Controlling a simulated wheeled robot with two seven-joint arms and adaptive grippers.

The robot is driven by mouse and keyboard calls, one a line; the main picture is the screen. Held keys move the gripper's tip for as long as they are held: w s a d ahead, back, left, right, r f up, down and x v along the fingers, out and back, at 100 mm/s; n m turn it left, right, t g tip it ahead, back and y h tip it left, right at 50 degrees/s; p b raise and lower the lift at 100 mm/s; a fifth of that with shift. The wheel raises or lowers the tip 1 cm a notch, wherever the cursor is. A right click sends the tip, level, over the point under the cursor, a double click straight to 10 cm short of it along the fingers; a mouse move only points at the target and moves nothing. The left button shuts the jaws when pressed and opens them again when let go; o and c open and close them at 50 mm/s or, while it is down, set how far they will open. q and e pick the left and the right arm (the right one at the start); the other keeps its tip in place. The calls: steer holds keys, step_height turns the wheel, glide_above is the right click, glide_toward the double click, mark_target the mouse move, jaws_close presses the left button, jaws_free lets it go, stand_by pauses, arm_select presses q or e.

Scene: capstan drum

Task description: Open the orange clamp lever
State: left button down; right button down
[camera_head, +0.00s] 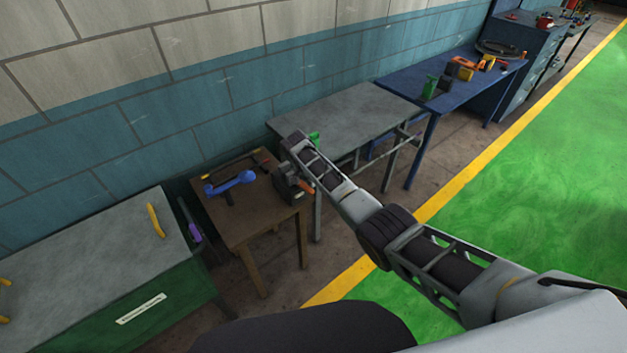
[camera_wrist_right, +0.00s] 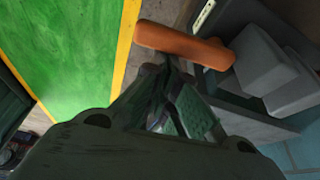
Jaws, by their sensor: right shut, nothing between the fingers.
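The orange clamp lever (camera_head: 307,187) sits on the right side of a dark grey device (camera_head: 288,188) on the small brown table. In the right wrist view the lever (camera_wrist_right: 185,44) is a rounded orange bar lying across the upper middle, just beyond my fingertips. Grey blocks of the device (camera_wrist_right: 275,75) show to its right. My right gripper (camera_wrist_right: 165,72) is shut and empty, its tips close to the lever's underside in the picture; I cannot tell if they touch. My left gripper is not in view.
The brown table (camera_head: 240,222) also holds a blue crank handle (camera_head: 230,184). A grey-topped table (camera_head: 345,118) stands right behind it, a green cabinet (camera_head: 100,245) with yellow handles to the left. The wall is close behind. Green floor (camera_head: 540,180) is clear.

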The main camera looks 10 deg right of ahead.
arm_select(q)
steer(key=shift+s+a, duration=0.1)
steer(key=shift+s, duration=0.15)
arm_select(e)
steer(key=shift+s+a, duration=0.1)
steer(key=shift+s, duration=0.1)
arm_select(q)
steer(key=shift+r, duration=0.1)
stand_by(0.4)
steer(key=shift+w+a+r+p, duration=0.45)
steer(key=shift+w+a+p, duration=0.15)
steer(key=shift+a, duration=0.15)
arm_select(e)
step_height(320, 180, up, 9)
steer(key=shift+w+d+r, duration=0.2)
steer(key=shift+d, duration=0.15)
stand_by(0.4)
stand_by(0.3)
